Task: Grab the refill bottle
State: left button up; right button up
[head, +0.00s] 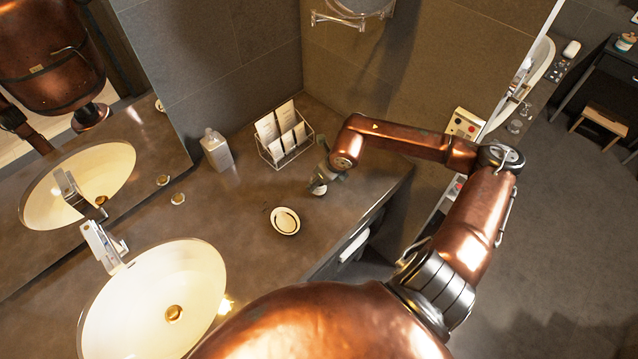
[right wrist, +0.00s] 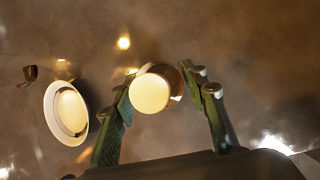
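My right gripper (head: 320,184) is low over the counter, in front of the wire rack. In the right wrist view its two green fingers (right wrist: 160,95) are spread. A small round container with a cream top (right wrist: 150,93) stands between the fingertips, closer to the left finger, with a narrow gap on the right. I cannot tell for sure whether this is the refill bottle; in the head view the gripper mostly hides it. A grey bottle with a pale cap (head: 216,150) stands upright by the wall, left of the rack. My left gripper is not in view.
A white dish (head: 286,221) lies left of my right gripper; it also shows in the right wrist view (right wrist: 50,112). A wire rack (head: 284,140) with white packets stands behind. The sink (head: 150,300) and tap (head: 102,245) are at left, near the mirror.

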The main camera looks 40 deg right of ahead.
jog(key=c, duration=0.8)
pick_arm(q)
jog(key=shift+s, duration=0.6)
pick_arm(e)
jog(key=shift+r, duration=0.15)
